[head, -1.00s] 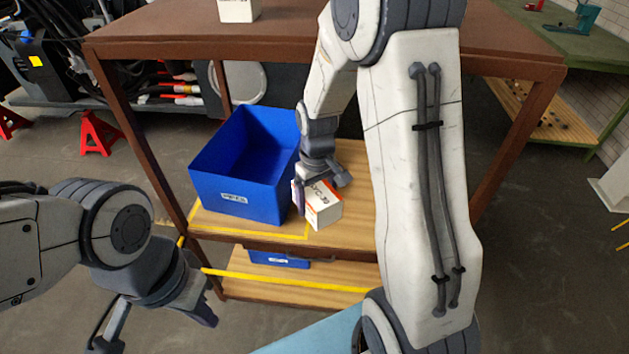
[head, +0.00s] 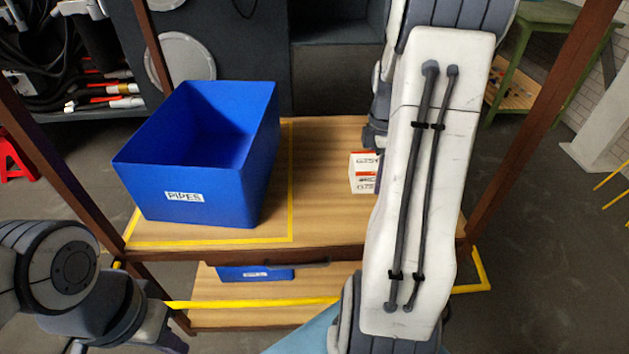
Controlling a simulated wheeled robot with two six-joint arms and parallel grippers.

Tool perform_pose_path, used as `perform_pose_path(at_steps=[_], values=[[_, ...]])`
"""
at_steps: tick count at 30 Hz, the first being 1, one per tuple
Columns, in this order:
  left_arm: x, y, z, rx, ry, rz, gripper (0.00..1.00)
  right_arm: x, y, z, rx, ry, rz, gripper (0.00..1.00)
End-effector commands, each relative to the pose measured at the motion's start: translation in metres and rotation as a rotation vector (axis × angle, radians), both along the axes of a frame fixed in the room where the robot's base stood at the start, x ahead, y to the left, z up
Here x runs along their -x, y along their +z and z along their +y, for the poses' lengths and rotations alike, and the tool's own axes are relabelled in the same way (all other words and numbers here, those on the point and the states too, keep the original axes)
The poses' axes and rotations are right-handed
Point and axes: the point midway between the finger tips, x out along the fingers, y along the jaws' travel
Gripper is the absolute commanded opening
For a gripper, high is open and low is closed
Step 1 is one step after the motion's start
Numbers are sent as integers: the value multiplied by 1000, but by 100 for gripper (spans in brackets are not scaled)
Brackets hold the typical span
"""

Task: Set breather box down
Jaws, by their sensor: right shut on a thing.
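My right gripper (head: 375,138) is mostly hidden behind my own arm, right above these boxes, and is shut on a box. I cannot see whether the held box touches the shelf or the other boxes. My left gripper (head: 125,346) is at the bottom left, cut off by the picture edge, away from the shelf, with its jaws not clear.
A blue bin labelled PIPES (head: 178,215) stands at the left of the shelf (head: 320,225), inside a yellow taped outline. The shelf between bin and boxes is bare. Brown posts frame both sides. A lower shelf (head: 320,312) holds another blue bin (head: 255,274).

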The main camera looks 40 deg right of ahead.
Motion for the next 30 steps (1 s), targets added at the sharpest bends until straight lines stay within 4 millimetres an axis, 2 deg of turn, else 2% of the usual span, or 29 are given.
perform_pose_path(at_steps=[6, 12, 19, 26, 30], values=[[0, -4, 0, 0, 0, 0, 0, -45, -32, 30, -3, 8, 3, 19], [0, -6, 0, 0, 0, 0, 0, -75, -53, 47, -1, 4, 1, 19], [0, -7, 0, 0, 0, 0, 0, -83, -64, 52, -2, -1, 3, 19], [0, -12, 0, 0, 0, 0, 0, -82, -96, 52, -2, -1, 3, 19], [0, -12, 0, 0, 0, 0, 0, -83, -98, 51, 0, -1, 0, 19]])
